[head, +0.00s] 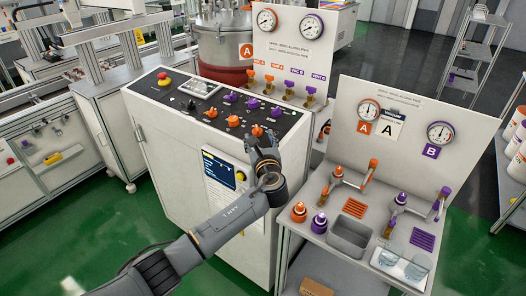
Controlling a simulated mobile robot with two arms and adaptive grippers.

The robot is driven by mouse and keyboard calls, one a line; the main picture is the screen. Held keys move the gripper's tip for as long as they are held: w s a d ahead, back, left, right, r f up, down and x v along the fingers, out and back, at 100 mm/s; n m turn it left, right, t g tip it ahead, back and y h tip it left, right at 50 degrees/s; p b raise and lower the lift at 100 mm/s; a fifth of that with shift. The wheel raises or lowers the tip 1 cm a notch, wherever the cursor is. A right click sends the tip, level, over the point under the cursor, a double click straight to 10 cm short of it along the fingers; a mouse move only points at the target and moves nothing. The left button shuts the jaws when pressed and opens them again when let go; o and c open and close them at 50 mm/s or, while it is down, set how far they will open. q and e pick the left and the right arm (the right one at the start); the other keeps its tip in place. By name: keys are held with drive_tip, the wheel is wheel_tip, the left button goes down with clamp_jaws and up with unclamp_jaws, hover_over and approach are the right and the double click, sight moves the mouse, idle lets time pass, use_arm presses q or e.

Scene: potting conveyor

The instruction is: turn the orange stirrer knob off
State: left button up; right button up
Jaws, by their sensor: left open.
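The sloped black top of the white control console (165,155) carries a row of orange knobs and a row of purple knobs. The orange knobs include one at the left (211,113), a middle one (233,121) and a right one (257,130). Their labels are too small to read, so I cannot tell which is the stirrer knob. My left gripper (262,141) is open at the console's front right edge, close to the right orange knob and partly over that corner. I cannot tell whether it touches the knob. My right gripper is not in view.
An upright panel with two gauges and several valve handles (269,78) stands behind the console, beside a steel vessel (224,45). A red button (163,75) is at the console's left. A bench (300,245) with a grey bin (349,238) and glass beakers stands at right.

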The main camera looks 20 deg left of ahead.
use_arm(q)
drive_tip(key=v, duration=0.7)
drive_tip(key=shift+s+d, duration=0.2)
drive_tip(key=shift+s, duration=0.1)
